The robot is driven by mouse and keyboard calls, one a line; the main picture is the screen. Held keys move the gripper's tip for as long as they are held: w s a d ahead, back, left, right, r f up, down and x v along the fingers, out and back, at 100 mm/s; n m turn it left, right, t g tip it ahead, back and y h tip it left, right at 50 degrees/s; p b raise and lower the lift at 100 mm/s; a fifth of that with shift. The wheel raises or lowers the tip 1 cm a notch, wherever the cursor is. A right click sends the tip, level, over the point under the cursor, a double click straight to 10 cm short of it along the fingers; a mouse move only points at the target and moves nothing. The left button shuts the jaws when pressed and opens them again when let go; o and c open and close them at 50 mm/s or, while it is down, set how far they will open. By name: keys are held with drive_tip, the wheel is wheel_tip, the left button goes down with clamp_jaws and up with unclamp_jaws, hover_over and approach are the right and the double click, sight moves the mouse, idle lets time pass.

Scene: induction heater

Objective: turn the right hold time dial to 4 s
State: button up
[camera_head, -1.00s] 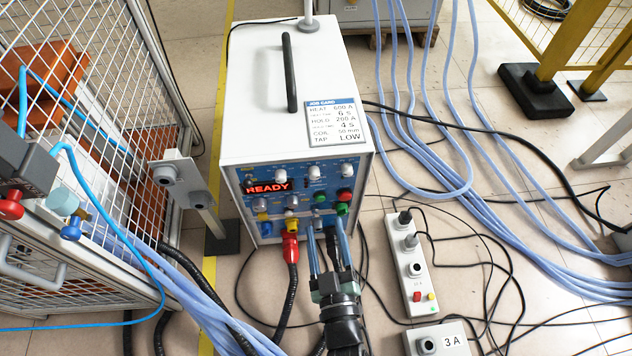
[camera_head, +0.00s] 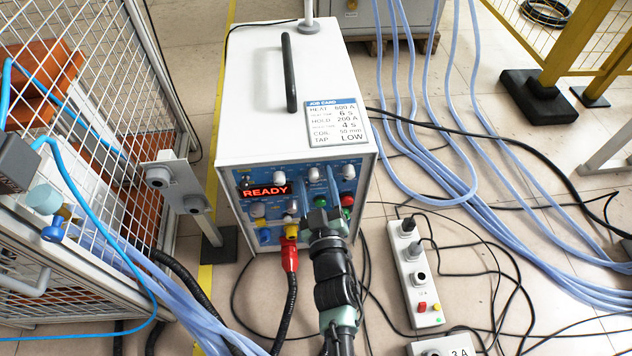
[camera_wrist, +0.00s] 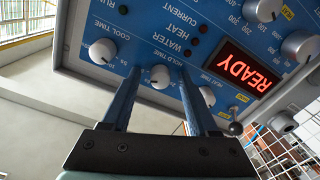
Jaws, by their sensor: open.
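The hold time dial (camera_wrist: 160,77) is a pale round knob on the blue panel, under the printed words HOLD TIME, which appear upside down in the wrist view. My gripper (camera_wrist: 158,72) is open, with one dark blue finger on each side of this dial. I cannot tell whether the fingers touch it. The dial's pointer setting is too small to read. In the head view my gripper (camera_head: 323,178) reaches up to the panel's upper right part and covers some of it.
The cool time knob (camera_wrist: 102,50) and heat time knob (camera_wrist: 207,95) flank the dial closely. A red READY display (camera_head: 265,190) is lit. The job card (camera_head: 337,122) lists HOLD 200 A, 4 s.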

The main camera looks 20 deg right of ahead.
clamp_jaws()
drive_tip(key=shift+n, duration=0.3)
drive_tip(key=n, duration=0.3)
drive_tip(key=shift+n+b, duration=0.3)
drive_tip(key=n+b, duration=0.1)
drive_tip(key=n, duration=0.3)
drive_tip(key=shift+n, duration=0.3)
drive_tip(key=n, duration=0.4)
drive_tip(key=shift+b, duration=0.4)
drive_tip(key=shift+n+b, duration=0.4)
drive_tip(key=shift+n, duration=1.9)
